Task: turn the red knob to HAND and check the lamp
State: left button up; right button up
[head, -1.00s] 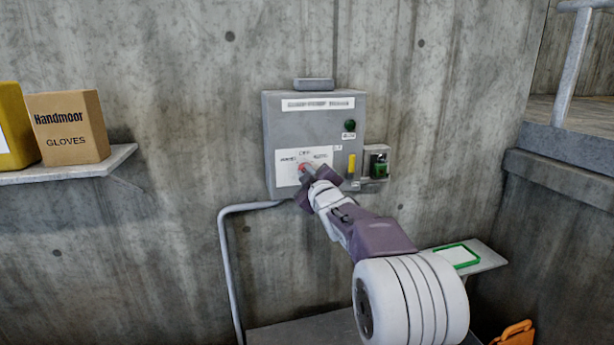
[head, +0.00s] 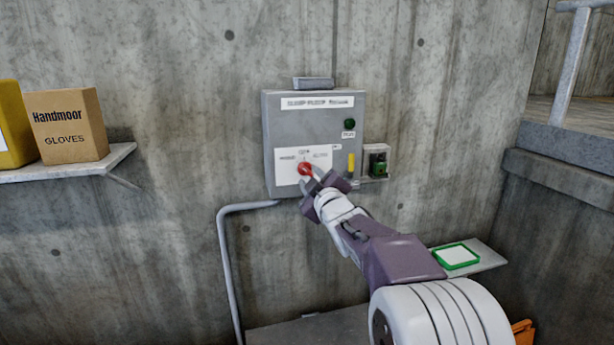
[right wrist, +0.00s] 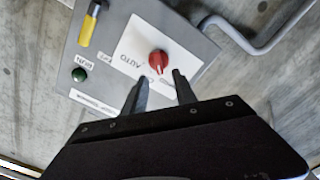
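The red knob (head: 305,168) sits on a white plate low on the grey control box (head: 276,126). In the right wrist view the red knob (right wrist: 158,62) has a white mark towards the lower picture edge; I cannot surely tell which label it points at. The green lamp (head: 349,124) at the box's upper right looks dark; it also shows in the right wrist view (right wrist: 79,74). My right gripper (head: 316,183) is just in front of the knob. Its two fingers (right wrist: 160,85) are apart with nothing between them, clear of the knob. My left gripper is out of view.
A yellow part (head: 351,163) and a small side box (head: 377,163) with a green item are right of the knob. A conduit (head: 228,260) runs below. A shelf (head: 110,165) with a glove carton (head: 68,127) is left. A green-rimmed tray (head: 456,257) lies at lower right.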

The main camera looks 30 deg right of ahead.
jog(key=v, duration=0.4)
dwell(0.3)
